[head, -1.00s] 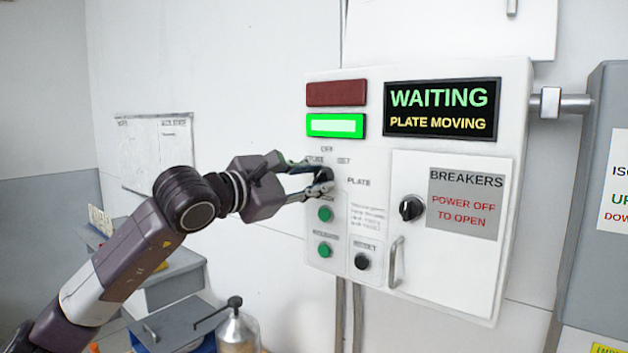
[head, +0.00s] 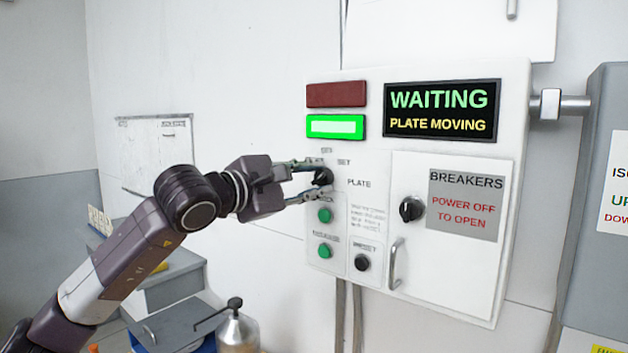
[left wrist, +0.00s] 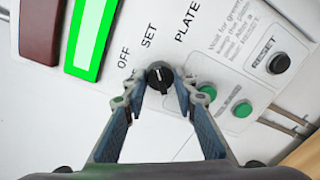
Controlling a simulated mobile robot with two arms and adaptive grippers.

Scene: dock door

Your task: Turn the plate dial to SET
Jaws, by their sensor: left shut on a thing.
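The plate dial (head: 323,177) is a small black knob at the left of the white control panel. In the left wrist view the dial (left wrist: 159,77) sits between my fingertips, below the words OFF and SET. A pale mark on it points upward in that view, roughly toward SET; its exact angle is hard to tell. My left gripper (head: 324,178) is shut on the dial, one finger on each side. In the head view the fingers partly hide it. The display (head: 441,109) reads WAITING, PLATE MOVING. My right gripper is not in view.
A green lamp (head: 335,126) is lit below a dark red one (head: 337,94). Green buttons (head: 325,215) lie just below the dial, and a black RESET button (head: 362,262) is lower right. The breaker door (head: 450,270) with its knob and handle is to the right.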

